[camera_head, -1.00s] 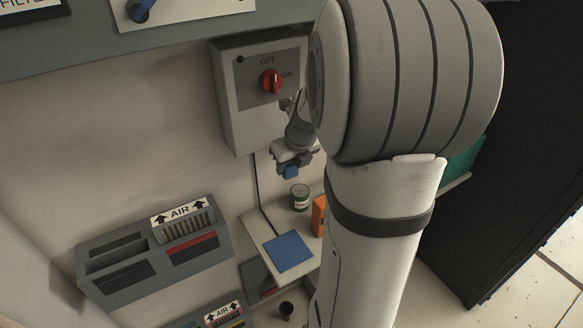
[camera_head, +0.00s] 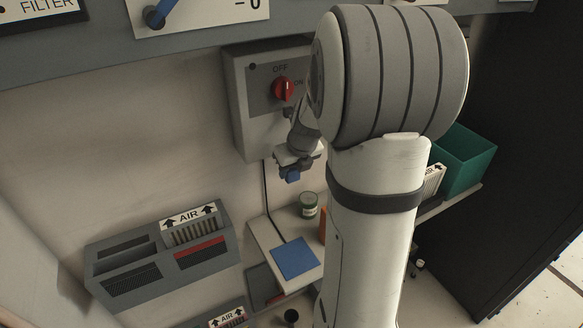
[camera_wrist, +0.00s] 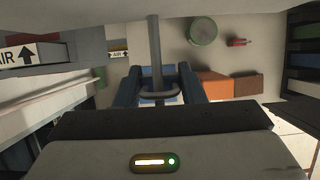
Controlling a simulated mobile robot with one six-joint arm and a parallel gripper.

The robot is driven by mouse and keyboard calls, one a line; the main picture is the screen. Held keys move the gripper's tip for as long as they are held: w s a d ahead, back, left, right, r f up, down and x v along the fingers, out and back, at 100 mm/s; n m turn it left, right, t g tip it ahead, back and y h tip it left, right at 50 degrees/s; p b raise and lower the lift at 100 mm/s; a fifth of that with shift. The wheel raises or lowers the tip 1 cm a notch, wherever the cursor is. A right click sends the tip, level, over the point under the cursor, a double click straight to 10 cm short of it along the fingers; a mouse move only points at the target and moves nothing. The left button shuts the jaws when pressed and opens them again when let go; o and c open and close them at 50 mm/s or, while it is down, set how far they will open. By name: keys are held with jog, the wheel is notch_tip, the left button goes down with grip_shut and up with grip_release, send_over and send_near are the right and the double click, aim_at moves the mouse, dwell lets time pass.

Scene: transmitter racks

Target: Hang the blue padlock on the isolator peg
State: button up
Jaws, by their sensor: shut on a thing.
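The isolator (camera_head: 252,125) is a grey wall box with a red knob (camera_head: 283,89), marked OFF and ON. My gripper (camera_head: 292,167) is just below the box's lower right part, in front of the wall. It is shut on the blue padlock (camera_head: 293,177), whose body shows under the fingers. In the wrist view, the padlock's grey shackle (camera_wrist: 158,95) shows between the two dark blue fingers of my gripper (camera_wrist: 158,70). A grey upright bar (camera_wrist: 154,45) meets the shackle there; I cannot tell whether it passes through. My arm hides the isolator's right side.
Below stands a shelf with a blue pad (camera_head: 295,258), a green can (camera_head: 309,204) and an orange box (camera_wrist: 213,85). A grey AIR unit (camera_head: 165,255) is on the wall at left. A green bin (camera_head: 465,160) stands right, behind my arm.

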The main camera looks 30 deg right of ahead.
dwell(0.4)
jog(key=o, duration=1.2)
jog(key=shift+c, duration=0.2)
jog(key=shift+r, duration=0.1)
jog(key=shift+s+r, duration=0.1)
jog(key=shift+r, duration=0.1)
jog(key=s+b, duration=0.4)
jog(key=s, duration=0.8)
jog(key=s+a+r+n, duration=0.1)
jog(key=s+a+n, duration=0.3)
jog(key=n, duration=1.3)
jog(key=s+a+r+n+g, duration=0.1)
jog(key=s+a+n, duration=0.4)
jog(key=a+n, duration=0.5)
jog(key=r+n, duration=0.1)
jog(key=n, duration=0.7)
jog(key=shift+s+a+n, duration=0.15)
jog(key=shift+a+n, duration=0.05)
jog(key=shift+n, duration=0.1)
